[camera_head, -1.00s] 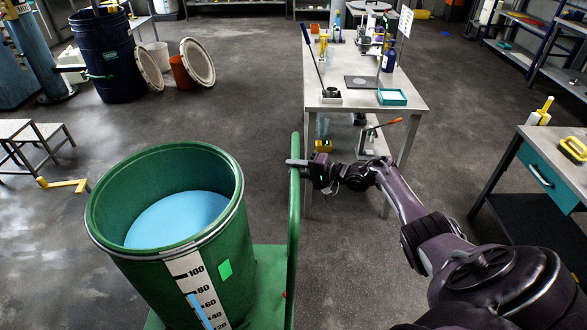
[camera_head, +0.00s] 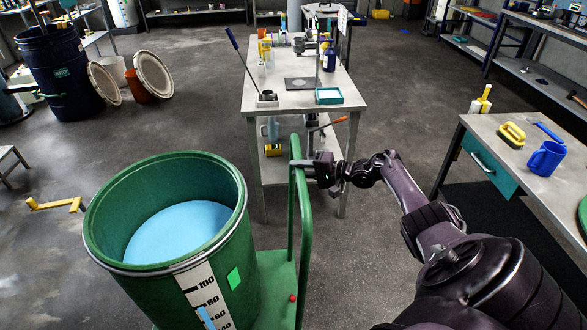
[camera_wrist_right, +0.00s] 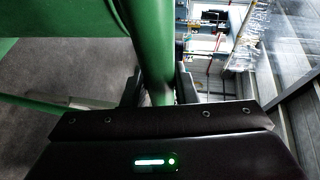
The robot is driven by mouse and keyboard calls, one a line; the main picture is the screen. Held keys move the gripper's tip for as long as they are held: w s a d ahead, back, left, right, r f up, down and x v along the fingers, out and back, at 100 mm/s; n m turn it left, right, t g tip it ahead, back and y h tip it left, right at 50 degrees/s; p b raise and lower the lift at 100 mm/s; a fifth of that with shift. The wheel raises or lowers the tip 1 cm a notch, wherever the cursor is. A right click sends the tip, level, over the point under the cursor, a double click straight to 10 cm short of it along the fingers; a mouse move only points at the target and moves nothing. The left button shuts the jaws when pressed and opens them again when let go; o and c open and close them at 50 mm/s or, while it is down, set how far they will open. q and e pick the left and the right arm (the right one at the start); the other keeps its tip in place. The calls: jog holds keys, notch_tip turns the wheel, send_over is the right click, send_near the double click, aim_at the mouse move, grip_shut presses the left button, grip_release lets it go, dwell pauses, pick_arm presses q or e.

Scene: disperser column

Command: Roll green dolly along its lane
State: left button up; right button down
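The green dolly (camera_head: 273,280) carries a large green drum (camera_head: 160,265) with pale blue contents and a level scale on its side. The dolly's upright green handle (camera_head: 305,235) rises at the drum's right. My right gripper (camera_head: 308,163) is at the top of this handle, reaching in from the right. In the right wrist view the green handle bar (camera_wrist_right: 152,60) runs between the two fingers, which close around it. The lane itself cannot be made out. My left gripper is out of view.
A metal workbench (camera_head: 285,100) with bottles and a teal tray stands just beyond the handle. A right-hand table (camera_head: 500,165) holds a brush and a blue mug (camera_head: 545,158). A yellow floor piece (camera_head: 55,204) lies left of the drum. Open floor lies between.

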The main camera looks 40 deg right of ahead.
jog(key=shift+a+f, duration=0.2)
jog(key=shift+a, duration=0.15)
jog(key=shift+w+a, duration=0.6)
jog(key=c, duration=1.6)
grip_release()
jog(key=shift+w, duration=0.1)
jog(key=o, duration=0.4)
jog(key=shift+w+d+f, duration=0.1)
jog(key=shift+w+f, duration=0.05)
jog(key=shift+o, duration=0.2)
jog(key=v, duration=0.8)
jog(key=shift+d, duration=0.3)
